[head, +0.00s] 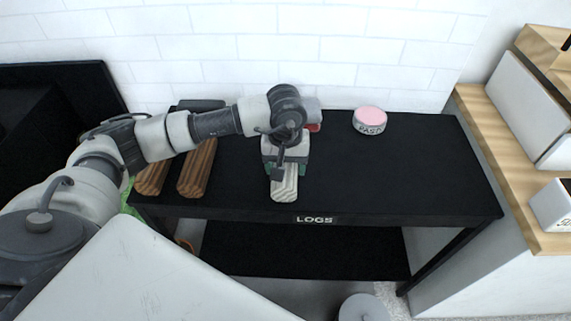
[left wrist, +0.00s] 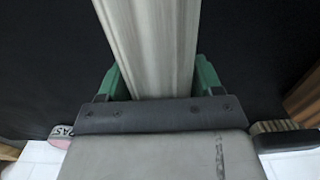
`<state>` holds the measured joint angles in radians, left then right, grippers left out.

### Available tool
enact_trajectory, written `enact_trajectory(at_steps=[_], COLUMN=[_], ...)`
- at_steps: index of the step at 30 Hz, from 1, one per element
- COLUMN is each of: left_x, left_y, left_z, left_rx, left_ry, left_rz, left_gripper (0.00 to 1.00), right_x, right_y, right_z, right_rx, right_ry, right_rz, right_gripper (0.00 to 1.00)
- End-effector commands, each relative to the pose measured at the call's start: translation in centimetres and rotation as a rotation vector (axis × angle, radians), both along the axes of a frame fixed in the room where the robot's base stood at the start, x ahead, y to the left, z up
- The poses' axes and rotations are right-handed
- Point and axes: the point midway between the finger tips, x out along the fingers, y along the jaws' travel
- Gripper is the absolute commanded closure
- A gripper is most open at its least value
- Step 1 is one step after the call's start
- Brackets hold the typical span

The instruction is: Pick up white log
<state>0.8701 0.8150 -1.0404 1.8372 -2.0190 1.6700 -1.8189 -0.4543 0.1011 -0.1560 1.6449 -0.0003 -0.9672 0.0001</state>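The white log (head: 284,187) is pale and grooved. It sticks out from under my left gripper (head: 285,168), toward the table's front edge. In the left wrist view the white log (left wrist: 157,50) runs between the green fingers of my left gripper (left wrist: 158,80), one finger on each side. I see no clear gap beside the log, but I cannot tell whether the fingers press on it. The log's far part is hidden under the gripper in the head view. My right gripper is not in view.
The black table (head: 400,170) carries a "LOGS" label (head: 316,220). Two brown logs (head: 153,178) (head: 197,168) lie left of the gripper. A pink-topped round tin (head: 369,121) stands at the back. The table's right half is mostly clear. A wooden counter (head: 490,125) is at the right.

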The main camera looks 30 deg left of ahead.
Motion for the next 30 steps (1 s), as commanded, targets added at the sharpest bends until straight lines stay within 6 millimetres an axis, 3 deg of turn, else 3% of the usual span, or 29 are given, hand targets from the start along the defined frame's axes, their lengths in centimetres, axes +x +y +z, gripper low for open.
enact_trajectory(at_steps=[1,8,19,26,30], left_x=[0.0,0.0,0.1,0.1,-2.3], left_y=[0.0,0.0,0.0,0.0,-1.9], left_z=[0.0,0.1,0.9,4.4,6.0], left_rx=[0.000,0.000,0.000,-0.001,-0.001], left_ry=[0.000,-0.001,-0.004,-0.007,-0.004], left_rz=[0.000,0.000,0.000,-0.001,-0.008], left_gripper=[0.42,0.75,0.75,0.75,0.75], right_x=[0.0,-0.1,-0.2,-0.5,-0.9], right_y=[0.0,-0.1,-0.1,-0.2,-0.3], right_z=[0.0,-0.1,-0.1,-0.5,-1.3], right_rx=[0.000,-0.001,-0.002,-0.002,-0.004], right_ry=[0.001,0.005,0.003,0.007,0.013], right_rz=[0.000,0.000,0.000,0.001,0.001], right_gripper=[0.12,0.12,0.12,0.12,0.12])
